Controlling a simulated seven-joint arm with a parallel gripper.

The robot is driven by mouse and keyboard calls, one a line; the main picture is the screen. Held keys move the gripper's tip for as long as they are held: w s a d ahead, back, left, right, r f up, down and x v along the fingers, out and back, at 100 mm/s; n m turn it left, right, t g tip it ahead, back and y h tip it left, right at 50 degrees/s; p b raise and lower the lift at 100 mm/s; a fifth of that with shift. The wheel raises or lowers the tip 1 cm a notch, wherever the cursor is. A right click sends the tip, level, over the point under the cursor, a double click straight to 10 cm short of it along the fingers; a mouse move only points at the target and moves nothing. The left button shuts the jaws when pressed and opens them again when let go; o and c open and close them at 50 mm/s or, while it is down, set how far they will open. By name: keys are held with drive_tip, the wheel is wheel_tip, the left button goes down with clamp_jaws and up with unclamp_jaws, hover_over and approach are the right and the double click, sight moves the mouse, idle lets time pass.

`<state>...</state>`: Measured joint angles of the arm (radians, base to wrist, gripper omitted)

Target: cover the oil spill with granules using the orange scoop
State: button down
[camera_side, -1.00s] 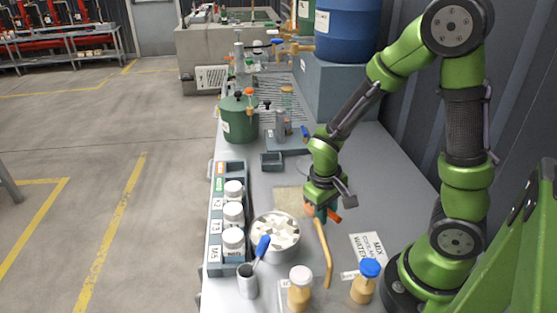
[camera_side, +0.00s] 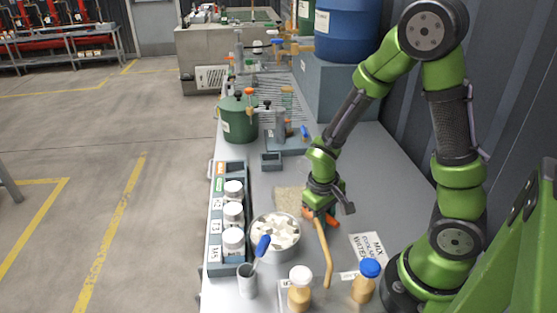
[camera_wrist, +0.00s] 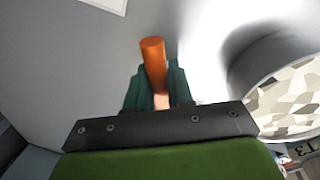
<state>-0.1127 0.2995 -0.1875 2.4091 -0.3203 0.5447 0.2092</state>
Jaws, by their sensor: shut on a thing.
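My gripper (camera_side: 320,208) is low over the bench, with its teal fingers shut on an orange handle, which I take to be the orange scoop (camera_side: 333,221). In the wrist view the orange handle (camera_wrist: 153,62) stands out between the fingers (camera_wrist: 158,90). The scoop's head cannot be made out. A round metal bowl (camera_side: 256,250) of pale chunky pieces (camera_side: 276,230) is left of the gripper, and also shows at the right of the wrist view (camera_wrist: 240,72). A beige patch (camera_side: 288,197) lies behind the bowl; I cannot tell what it is. No oil spill can be clearly made out.
A tan bent rod (camera_side: 323,255) is just in front of the gripper. Two capped bottles (camera_side: 300,291) (camera_side: 364,284) and a cup with a blue-handled tool (camera_side: 248,284) stand in front. A rack of white-lidded jars (camera_side: 215,240) is left. Grey bench is clear right of the gripper.

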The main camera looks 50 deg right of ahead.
drive_tip(key=shift+s+a, duration=0.25)
drive_tip(key=shift+r, duration=4.1)
drive_tip(key=shift+d+f, duration=0.1)
